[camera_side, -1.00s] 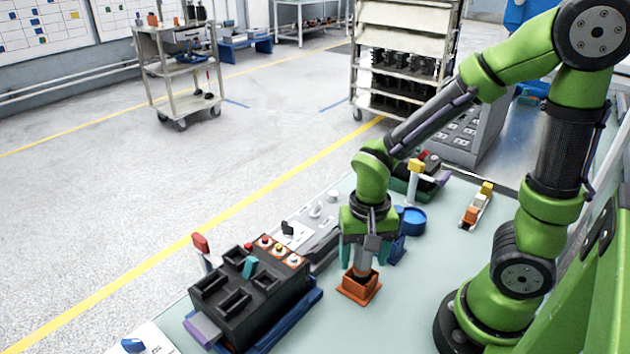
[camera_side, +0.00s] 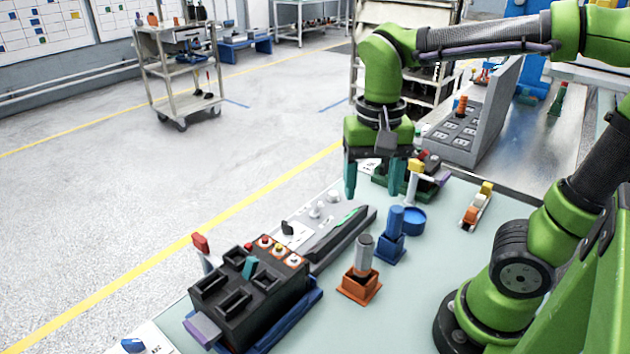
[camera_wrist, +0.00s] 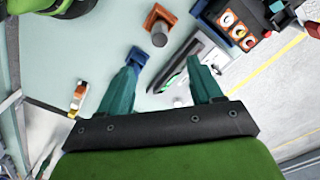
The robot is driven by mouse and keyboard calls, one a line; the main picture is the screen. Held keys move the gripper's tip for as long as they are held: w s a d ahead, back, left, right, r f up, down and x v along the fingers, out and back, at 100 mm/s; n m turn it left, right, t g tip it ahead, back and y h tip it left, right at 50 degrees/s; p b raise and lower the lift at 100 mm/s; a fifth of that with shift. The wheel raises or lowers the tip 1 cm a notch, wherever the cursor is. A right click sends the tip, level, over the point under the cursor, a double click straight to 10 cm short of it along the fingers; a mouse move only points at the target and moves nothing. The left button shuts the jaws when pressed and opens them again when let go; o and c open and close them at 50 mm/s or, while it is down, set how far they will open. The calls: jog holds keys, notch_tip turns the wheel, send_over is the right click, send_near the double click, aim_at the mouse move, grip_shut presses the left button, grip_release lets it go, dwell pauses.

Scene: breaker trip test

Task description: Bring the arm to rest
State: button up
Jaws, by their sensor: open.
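My gripper (camera_side: 371,176) is raised well above the table, fingers pointing down, open and empty. In the wrist view its two teal fingers (camera_wrist: 166,88) stand apart with nothing between them. Below it in the side view, a grey cylinder (camera_side: 363,252) stands upright in an orange square holder (camera_side: 359,285). Behind that, a blue cylinder (camera_side: 396,219) stands in a blue holder (camera_side: 390,250). The orange holder also shows in the wrist view (camera_wrist: 159,16), apart from my fingers.
A black breaker block (camera_side: 250,295) with several buttons sits in a blue tray at the front left. A grey fixture (camera_side: 335,232) lies behind it. A post with a yellow top (camera_side: 413,180) stands near my gripper. The front right tabletop (camera_side: 415,310) is clear.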

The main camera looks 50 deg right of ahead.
dwell(0.3)
jog(key=shift+s+d+r+n+t+y, duration=0.15)
jog(key=shift+n+t+y, duration=0.2)
jog(key=shift+n+t, duration=0.7)
jog(key=shift+a+r+n+t+y, duration=0.25)
jog(key=shift+n+t, duration=0.35)
jog(key=shift+t, duration=0.75)
jog(key=shift+s+d+r+n+t+y, duration=0.15)
jog(key=shift+n+t+y, duration=0.25)
jog(key=shift+n+t, duration=0.65)
